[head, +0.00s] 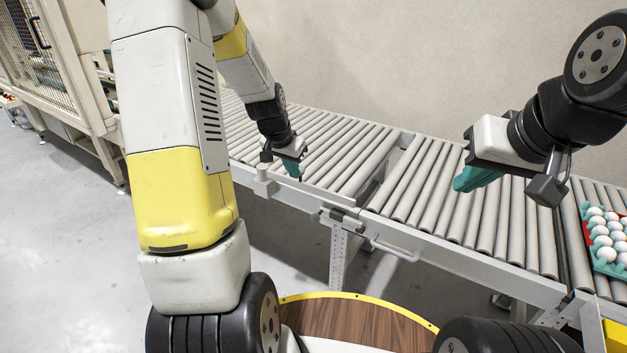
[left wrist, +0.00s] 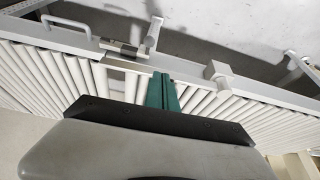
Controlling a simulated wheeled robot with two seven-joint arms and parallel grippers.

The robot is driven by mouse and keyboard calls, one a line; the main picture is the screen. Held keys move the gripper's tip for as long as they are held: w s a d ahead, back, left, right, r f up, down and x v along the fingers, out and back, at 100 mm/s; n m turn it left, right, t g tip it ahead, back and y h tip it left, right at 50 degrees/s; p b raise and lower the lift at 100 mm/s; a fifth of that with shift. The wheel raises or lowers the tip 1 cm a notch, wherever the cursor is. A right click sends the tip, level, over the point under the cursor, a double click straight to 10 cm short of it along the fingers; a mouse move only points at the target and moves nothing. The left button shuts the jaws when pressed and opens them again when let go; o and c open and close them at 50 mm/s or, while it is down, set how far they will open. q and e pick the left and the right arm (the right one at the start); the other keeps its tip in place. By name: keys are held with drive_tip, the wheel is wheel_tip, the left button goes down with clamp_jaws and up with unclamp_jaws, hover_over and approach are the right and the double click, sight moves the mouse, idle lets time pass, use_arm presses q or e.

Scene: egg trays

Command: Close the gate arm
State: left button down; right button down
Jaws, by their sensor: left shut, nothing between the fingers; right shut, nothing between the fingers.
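A roller conveyor (head: 430,242) runs from the upper left to the lower right. A metal bracket (head: 343,214) sits on its near rail beside a break in the rollers; it also shows in the left wrist view (left wrist: 122,47). A pale block on a post (head: 263,180) stands on the rail further left, and also shows in the left wrist view (left wrist: 218,75). I cannot tell for certain which part is the gate arm. My left gripper (head: 292,169) is shut and empty above the rollers, near the post. My right gripper (head: 468,181) is shut and empty above the right rollers.
A grey loop handle (head: 396,252) sticks out from the near rail. A teal tray (head: 605,268) with several white eggs is on the conveyor at the right. A fenced machine (head: 75,95) stands at the upper left. The floor at the left is clear.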

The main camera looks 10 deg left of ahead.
sight(307, 184)
use_arm(q)
drive_tip(key=x, duration=0.4)
drive_tip(key=w+x, duration=0.1)
drive_tip(key=x, duration=0.3)
drive_tip(key=w+x, duration=0.1)
drive_tip(key=x, duration=0.3)
drive_tip(key=shift+s+d+r, duration=0.1)
drive_tip(key=shift+d+r, duration=0.15)
drive_tip(key=shift+r, duration=0.2)
drive_tip(key=shift+w+d, duration=0.15)
drive_tip(key=shift+w, duration=0.5)
